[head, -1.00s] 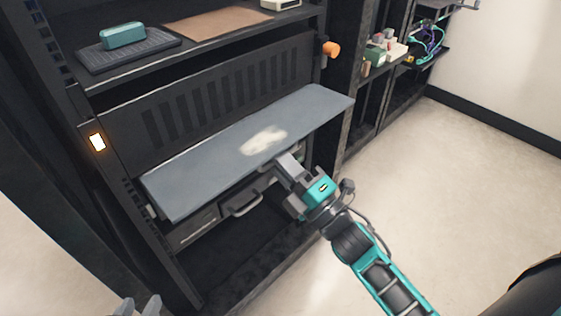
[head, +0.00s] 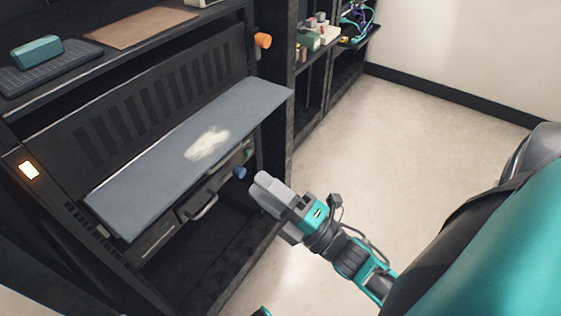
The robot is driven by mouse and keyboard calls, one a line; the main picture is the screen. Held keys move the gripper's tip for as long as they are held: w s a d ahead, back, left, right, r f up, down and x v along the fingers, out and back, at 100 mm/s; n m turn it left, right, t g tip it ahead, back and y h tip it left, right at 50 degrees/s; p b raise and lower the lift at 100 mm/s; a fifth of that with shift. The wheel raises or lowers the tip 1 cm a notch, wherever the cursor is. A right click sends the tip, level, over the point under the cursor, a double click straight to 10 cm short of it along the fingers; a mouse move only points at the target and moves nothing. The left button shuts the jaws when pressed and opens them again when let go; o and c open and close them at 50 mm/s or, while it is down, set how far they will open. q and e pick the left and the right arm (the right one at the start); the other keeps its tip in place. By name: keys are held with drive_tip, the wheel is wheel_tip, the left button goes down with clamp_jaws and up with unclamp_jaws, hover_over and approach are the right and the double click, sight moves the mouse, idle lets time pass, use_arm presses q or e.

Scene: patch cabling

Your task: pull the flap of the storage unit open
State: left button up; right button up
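The flap (head: 190,155) is a flat blue-grey panel with a pale worn patch. It stands out from the front of the dark storage unit (head: 140,110), below its slotted panel, with the space underneath exposed. My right gripper (head: 262,188) is to the right of the flap, just outside the unit, and appears apart from it. It seems to hold nothing, but the spacing of its fingers is unclear. My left gripper is out of the picture.
Under the flap are a drawer front with a curved handle (head: 203,207) and a blue knob-like part (head: 240,173). An orange knob (head: 262,40) sticks out at the unit's upper right. The pale floor (head: 400,130) on the right is clear.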

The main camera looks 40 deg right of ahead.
drive_tip(key=v, duration=0.3)
drive_tip(key=shift+s+f, duration=0.1)
drive_tip(key=shift+s, duration=0.25)
